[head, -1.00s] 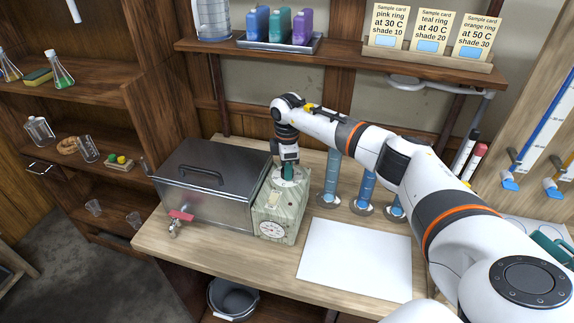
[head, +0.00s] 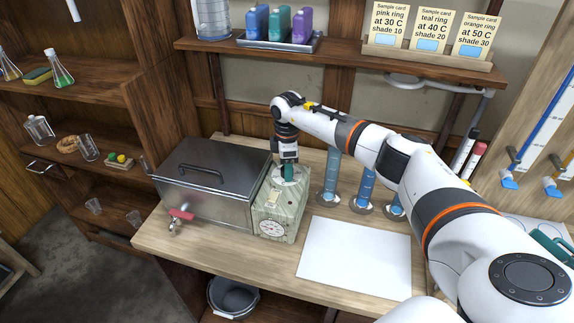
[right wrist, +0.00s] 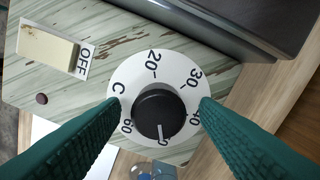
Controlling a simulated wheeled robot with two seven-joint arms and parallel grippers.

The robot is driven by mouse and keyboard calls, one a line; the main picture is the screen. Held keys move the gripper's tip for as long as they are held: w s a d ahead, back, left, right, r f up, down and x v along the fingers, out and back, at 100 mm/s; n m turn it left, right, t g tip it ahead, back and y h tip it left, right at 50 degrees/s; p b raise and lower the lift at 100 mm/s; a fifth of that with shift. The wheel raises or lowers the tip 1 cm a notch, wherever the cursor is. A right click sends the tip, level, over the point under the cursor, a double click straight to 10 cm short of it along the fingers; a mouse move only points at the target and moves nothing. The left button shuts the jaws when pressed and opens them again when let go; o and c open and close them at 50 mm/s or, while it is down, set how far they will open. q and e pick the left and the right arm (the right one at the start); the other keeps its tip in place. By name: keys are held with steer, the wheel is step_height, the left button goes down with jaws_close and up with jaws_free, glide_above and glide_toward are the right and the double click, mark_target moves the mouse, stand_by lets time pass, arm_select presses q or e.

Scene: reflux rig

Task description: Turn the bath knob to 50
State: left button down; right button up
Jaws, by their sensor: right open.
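The bath knob (right wrist: 156,113) is a round black knob with a white pointer line, set on a white dial (right wrist: 130,70) marked C, 20, 30, 40, 50 and 60. In the right wrist view the pointer line points down toward the mark between 40 and 60, whose number is partly hidden by the knob. My right gripper (right wrist: 159,104) is open, its green fingers on either side of the knob with gaps visible. In the head view my right gripper (head: 288,171) is over the top of the green control box (head: 270,208) and hides the knob. My left gripper is not in view.
The steel bath (head: 205,190) with a lid and red tap stands left of the box. An OFF switch (right wrist: 47,47) is beside the dial. Blue-filled cylinders (head: 330,178) stand close on the right. A white sheet (head: 355,258) lies in front.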

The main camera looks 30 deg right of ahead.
steer(key=shift+r, duration=0.1)
steer(key=shift+r, duration=0.3)
step_height(320, 180, up, 11)
steer(key=b, duration=0.4)
steer(key=shift+r, duration=0.15)
